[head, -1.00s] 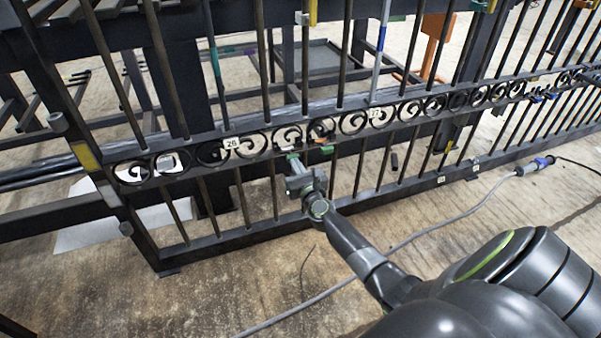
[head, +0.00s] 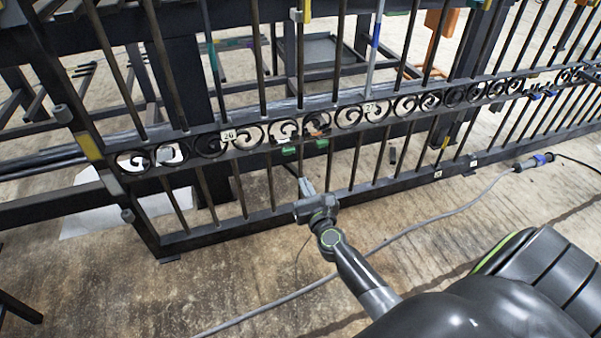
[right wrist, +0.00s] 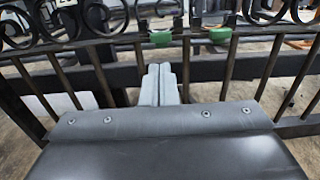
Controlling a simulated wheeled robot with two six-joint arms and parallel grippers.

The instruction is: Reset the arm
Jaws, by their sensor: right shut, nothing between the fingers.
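My right gripper (head: 306,187) is in front of the dark metal gate (head: 250,231), below its row of scrolls. Its two grey fingers are together with nothing between them. In the right wrist view, the shut fingers (right wrist: 160,82) point toward the gate bars, below a green clip (right wrist: 161,37). The gripper looks apart from the clips and the scroll row. In the head view two green clips show on the lower edge of the scroll row, the right one (head: 322,143) under an orange-and-black piece. My left gripper is not in view.
A grey cable (head: 420,224) with a blue-and-grey connector (head: 533,162) runs across the floor in front of the gate. Number tags such as 26 (head: 228,135) mark the scroll row.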

